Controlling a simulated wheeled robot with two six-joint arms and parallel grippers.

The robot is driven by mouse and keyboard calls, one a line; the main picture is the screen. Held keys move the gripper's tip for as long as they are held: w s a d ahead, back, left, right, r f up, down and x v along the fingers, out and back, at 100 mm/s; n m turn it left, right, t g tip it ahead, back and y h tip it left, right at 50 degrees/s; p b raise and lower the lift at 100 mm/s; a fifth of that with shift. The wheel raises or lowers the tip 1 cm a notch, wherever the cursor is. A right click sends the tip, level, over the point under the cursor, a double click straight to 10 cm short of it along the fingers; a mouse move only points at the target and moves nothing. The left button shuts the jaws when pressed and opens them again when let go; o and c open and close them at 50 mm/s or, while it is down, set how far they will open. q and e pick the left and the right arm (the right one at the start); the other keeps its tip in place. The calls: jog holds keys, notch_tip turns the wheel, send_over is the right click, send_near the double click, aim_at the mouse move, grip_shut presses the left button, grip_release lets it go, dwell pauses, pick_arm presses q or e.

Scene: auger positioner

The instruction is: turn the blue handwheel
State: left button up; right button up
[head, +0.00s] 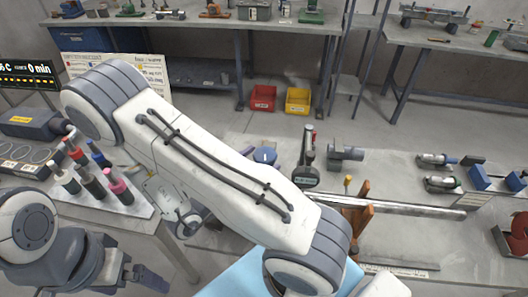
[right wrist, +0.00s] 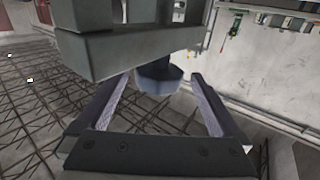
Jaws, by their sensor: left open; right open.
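A small blue part (head: 265,156) shows on the bench just beyond my right arm. It may be the blue handwheel, but its lower side is hidden by the arm. In the right wrist view a dark blue-grey round part (right wrist: 158,80) sits below grey metal blocks. My open right gripper (right wrist: 158,92) has one finger on each side of it in the picture. I cannot tell whether they touch. In the head view my right arm mostly hides that gripper. My left gripper (head: 148,278) is open and empty at the lower left, low beside the left table.
The left table (head: 130,213) carries several coloured-capped bottles (head: 89,182). Red (head: 263,97) and yellow (head: 298,100) bins lie on the floor behind.

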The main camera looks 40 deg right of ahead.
jog(key=shift+d, duration=1.3)
jog(key=c, duration=1.3)
jog(key=shift+n+t, duration=0.3)
jog(key=shift+t, duration=0.1)
jog(key=shift+t+p, duration=0.35)
jog(key=shift+t, duration=0.05)
jog(key=shift+r+n+t+y+p, duration=0.1)
jog(key=shift+n+t+y+p, duration=0.25)
jog(key=shift+n+t, duration=0.15)
jog(key=n+t+y+p, duration=0.2)
jog(key=t+p, duration=0.1)
jog(key=p, duration=0.2)
jog(key=n+t+y+p, duration=0.1)
jog(key=n+t+p, duration=0.2)
jog(key=t+p, duration=0.1)
jog(key=shift+r+y+p, duration=0.15)
jog(key=shift+y+p, duration=0.2)
jog(key=shift+p, duration=0.55)
jog(key=shift+f+n+t+y+p, duration=0.3)
jog(key=shift+n+t+p, duration=0.25)
jog(key=shift+p, duration=0.2)
